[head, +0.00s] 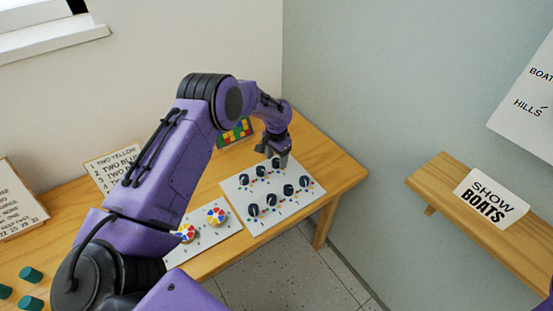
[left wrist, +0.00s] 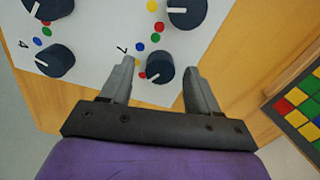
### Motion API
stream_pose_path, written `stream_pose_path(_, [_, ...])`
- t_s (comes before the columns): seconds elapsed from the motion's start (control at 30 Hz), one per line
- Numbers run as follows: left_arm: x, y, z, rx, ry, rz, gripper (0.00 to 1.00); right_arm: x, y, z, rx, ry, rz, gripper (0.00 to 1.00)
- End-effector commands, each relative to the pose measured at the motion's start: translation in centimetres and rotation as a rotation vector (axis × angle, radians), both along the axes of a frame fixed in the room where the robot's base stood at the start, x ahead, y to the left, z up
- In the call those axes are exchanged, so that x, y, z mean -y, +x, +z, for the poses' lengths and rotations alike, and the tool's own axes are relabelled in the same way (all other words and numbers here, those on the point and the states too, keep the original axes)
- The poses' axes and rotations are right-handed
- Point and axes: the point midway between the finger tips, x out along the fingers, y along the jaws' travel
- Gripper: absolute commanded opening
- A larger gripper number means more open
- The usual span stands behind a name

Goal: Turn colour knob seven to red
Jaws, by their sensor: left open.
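Colour knob seven (left wrist: 160,67) is a dark blue round knob with a white pointer line, beside a printed 7 on the white panel (left wrist: 90,40). Its pointer is toward the lower left in the left wrist view, on the side where a small red dot (left wrist: 142,75) lies; exact alignment is hard to tell. Blue and yellow dots are also beside it. My left gripper (left wrist: 158,82) is open, with its fingers on either side of the knob and visible gaps. In the head view the left gripper (head: 281,159) is over the panel's far edge, partly hiding that knob. My right gripper is not in view.
Other dark knobs (head: 253,210) stand close by on the same panel. A second panel with coloured discs (head: 216,215) is to its left. A coloured grid board (head: 236,132) stands behind. A wooden shelf with a SHOW BOATS card (head: 490,199) is at right.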

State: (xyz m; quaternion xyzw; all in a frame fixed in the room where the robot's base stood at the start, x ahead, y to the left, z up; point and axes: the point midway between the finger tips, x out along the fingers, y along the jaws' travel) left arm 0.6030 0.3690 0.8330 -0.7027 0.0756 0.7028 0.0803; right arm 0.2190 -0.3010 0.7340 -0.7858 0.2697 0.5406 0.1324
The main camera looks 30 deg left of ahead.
Motion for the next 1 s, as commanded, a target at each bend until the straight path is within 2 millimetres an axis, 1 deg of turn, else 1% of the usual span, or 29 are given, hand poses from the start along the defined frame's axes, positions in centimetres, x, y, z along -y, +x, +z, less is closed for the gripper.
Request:
stream_pose_path(0.3, [0.1, 0.2, 7.0, 0.004, 0.0, 0.0, 0.61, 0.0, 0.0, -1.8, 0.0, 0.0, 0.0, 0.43])
stream_pose_path(0.43, [0.1, 0.1, 9.0, 0.002, 0.0, -0.001, 0.61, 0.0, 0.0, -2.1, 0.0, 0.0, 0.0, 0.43])
stream_pose_path(0.5, [0.1, 0.1, 9.6, 0.001, 0.0, 0.0, 0.61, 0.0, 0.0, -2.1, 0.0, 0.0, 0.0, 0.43])
stream_pose_path(0.6, [0.1, 0.1, 9.9, 0.0, 0.0, 0.0, 0.61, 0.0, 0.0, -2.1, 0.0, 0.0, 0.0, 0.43])
stream_pose_path(1.0, [0.1, 0.1, 9.9, 0.0, 0.0, 0.0, 0.61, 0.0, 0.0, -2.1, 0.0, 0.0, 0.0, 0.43])
